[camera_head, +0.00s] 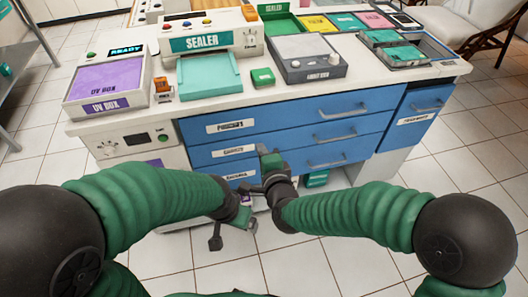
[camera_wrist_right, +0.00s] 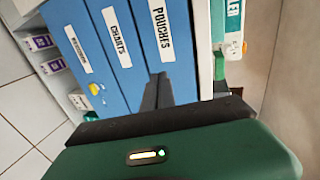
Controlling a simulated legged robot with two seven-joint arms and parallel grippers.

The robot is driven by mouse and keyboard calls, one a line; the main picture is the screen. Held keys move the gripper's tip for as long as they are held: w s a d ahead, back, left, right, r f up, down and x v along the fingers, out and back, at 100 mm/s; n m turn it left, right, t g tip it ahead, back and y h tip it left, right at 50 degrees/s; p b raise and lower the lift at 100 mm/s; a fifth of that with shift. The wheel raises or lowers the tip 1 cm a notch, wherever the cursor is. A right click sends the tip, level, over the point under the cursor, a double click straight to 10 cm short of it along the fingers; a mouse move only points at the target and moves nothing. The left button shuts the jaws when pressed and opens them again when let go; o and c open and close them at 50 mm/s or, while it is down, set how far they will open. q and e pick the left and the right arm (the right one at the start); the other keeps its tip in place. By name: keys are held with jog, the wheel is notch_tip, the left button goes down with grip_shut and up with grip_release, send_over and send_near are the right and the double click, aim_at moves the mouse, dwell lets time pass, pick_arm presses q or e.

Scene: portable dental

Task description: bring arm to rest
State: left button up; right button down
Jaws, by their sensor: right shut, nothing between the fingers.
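My right arm comes in from the right, and its gripper (camera_head: 262,150) is in front of the blue drawers (camera_head: 285,118). In the right wrist view its two dark fingers (camera_wrist_right: 158,88) are together with nothing between them, before the labelled drawer fronts (camera_wrist_right: 125,45). I cannot tell whether they touch a drawer front. My left arm comes in from the left. Its gripper (camera_head: 233,232) hangs low before the cabinet, empty, with its dark fingers apart. The left gripper is partly hidden by its own wrist.
The white counter (camera_head: 120,122) above holds a UV box (camera_head: 105,80), a sealer (camera_head: 210,42), a grey device (camera_head: 305,55) and several coloured trays. The drawers look shut and have grey handles (camera_head: 337,113). A metal rack (camera_head: 42,40) stands at left.

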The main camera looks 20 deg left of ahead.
jog(key=s+d+f+n+g+h, duration=0.2)
jog(key=d+n, duration=0.1)
jog(key=d, duration=0.5)
jog(key=s+d+f+n+g+h, duration=0.1)
jog(key=d+f+n, duration=0.15)
jog(key=d, duration=0.55)
jog(key=s+d+f+n+g+h, duration=0.2)
jog(key=d+f, duration=0.1)
jog(key=d, duration=0.5)
jog(key=s+d+f+n+g+h, duration=0.2)
jog(key=s+d+n+g+h, duration=0.15)
jog(key=s+d, duration=1)
pick_arm(q)
jog(key=w+p+v, duration=0.2)
jog(key=p+v, duration=0.9)
jog(key=p, duration=0.1)
jog(key=w+r+p+v, duration=0.1)
jog(key=w+p+v, duration=0.2)
jog(key=p+v, duration=0.8)
jog(key=shift+d+r+p, duration=0.4)
jog(key=shift+r, duration=0.5)
pick_arm(e)
notch_tip(320, 180, up, 24)
jog(key=w+d, duration=0.1)
jog(key=shift+d+g, duration=0.25)
jog(key=shift+g, duration=0.2)
jog(key=shift+y, duration=0.25)
